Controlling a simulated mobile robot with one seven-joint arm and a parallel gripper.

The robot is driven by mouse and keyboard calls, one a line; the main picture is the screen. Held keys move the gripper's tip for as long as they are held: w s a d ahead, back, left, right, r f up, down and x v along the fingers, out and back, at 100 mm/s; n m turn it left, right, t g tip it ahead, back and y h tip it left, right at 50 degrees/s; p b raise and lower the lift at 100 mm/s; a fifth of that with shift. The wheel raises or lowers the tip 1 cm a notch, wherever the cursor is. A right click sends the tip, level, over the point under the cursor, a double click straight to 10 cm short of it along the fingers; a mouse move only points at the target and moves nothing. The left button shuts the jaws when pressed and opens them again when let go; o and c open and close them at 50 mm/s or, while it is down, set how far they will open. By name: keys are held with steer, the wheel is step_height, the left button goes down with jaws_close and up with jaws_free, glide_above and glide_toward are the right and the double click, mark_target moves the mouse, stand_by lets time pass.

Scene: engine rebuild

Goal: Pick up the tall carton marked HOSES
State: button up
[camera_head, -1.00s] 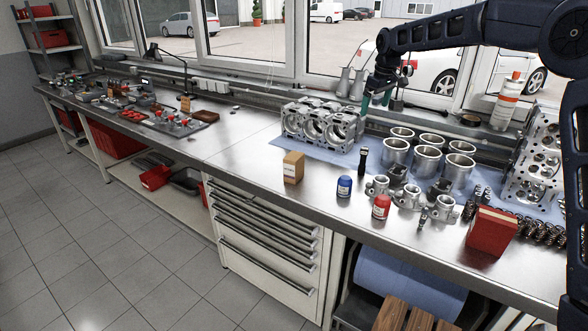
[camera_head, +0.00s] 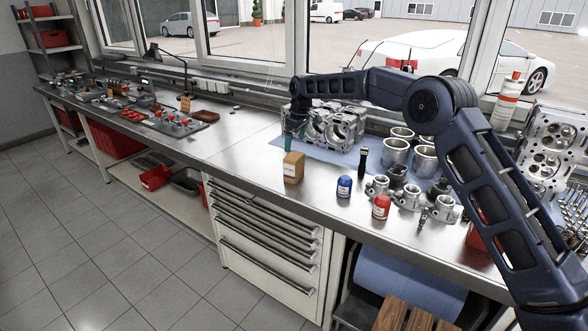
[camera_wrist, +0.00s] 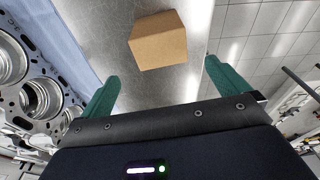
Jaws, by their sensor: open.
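A brown cardboard carton (camera_head: 293,169) stands upright near the front edge of the steel bench. A small pale label shows low on its front, too small to read. My gripper (camera_head: 295,132) is open and empty, with green fingers pointing down. In the head view it is just above and behind the carton, apart from it. In the wrist view the carton (camera_wrist: 158,42) lies ahead of my open gripper (camera_wrist: 162,80), between the lines of the two fingers and not touching them.
An engine block (camera_head: 338,128) on a blue mat stands close behind, on the left in the wrist view (camera_wrist: 42,98). A blue can (camera_head: 344,187), a red can (camera_head: 381,206) and a black tool (camera_head: 362,163) stand to the right. The bench left of the carton is clear.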

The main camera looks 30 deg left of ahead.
mark_target(294, 156)
steer(key=f, duration=0.4)
steer(key=shift+a+f, duration=0.25)
steer(key=shift+s+a+f, duration=0.1)
steer(key=shift+a+f, duration=0.05)
steer(key=shift+f, duration=2.55)
steer(key=c, duration=1.2)
steer(key=shift+r, duration=0.2)
